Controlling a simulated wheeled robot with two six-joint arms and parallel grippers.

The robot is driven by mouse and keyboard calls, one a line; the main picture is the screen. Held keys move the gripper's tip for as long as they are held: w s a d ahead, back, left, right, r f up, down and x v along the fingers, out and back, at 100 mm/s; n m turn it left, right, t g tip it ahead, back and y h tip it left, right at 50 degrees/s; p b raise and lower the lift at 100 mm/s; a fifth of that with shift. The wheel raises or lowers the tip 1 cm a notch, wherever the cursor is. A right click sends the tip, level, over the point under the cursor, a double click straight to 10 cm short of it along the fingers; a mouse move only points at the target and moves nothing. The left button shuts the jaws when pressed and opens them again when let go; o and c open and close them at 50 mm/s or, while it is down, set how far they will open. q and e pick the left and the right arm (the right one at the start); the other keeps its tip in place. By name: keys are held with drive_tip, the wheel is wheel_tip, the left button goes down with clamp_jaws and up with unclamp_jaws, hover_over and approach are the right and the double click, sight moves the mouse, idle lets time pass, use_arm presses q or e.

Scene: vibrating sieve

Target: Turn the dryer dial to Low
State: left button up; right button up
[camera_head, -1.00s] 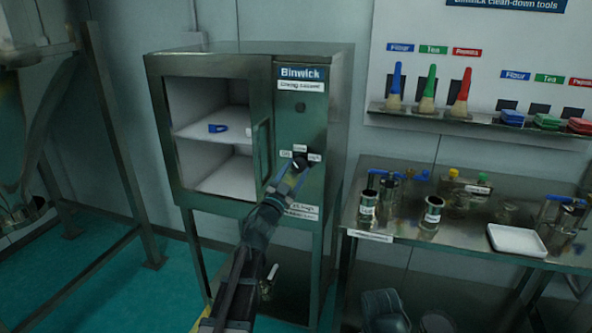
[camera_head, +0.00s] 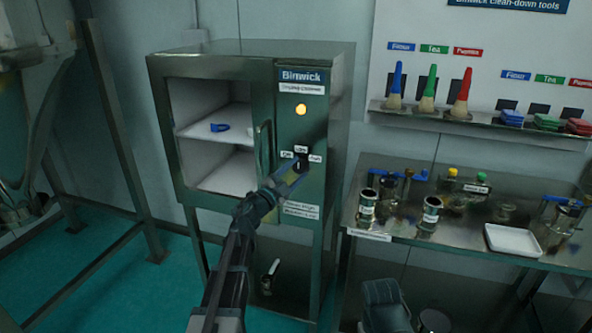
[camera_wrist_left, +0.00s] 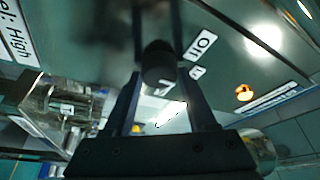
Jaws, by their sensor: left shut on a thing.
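The dryer (camera_head: 340,100) is a steel cabinet with its chamber showing at the left and a control panel at the right. Its black dial (camera_head: 300,164) sits on the panel among small labels; Off is at its left and Low above it. My left gripper (camera_head: 294,176) reaches up to the dial and is shut on it. In the left wrist view the dark round dial (camera_wrist_left: 159,63) shows between the fingers. I cannot tell exactly where its pointer stands. A round lamp (camera_head: 301,109) above the dial glows orange. My right gripper is not in view.
A blue item (camera_head: 219,127) lies on the chamber's upper shelf. At the right, a steel bench (camera_head: 420,247) holds metal cups, jars and a white tray (camera_head: 515,240). The floor before the dryer is clear at the left.

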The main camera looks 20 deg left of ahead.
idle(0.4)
use_arm(q)
drive_tip(key=o, duration=1.4)
drive_tip(key=shift+c, duration=0.2)
drive_tip(key=b+v, duration=0.2)
drive_tip(key=v, duration=1.1)
drive_tip(key=shift+s+b, duration=0.35)
drive_tip(key=shift+s, duration=0.05)
drive_tip(key=shift+w, duration=0.1)
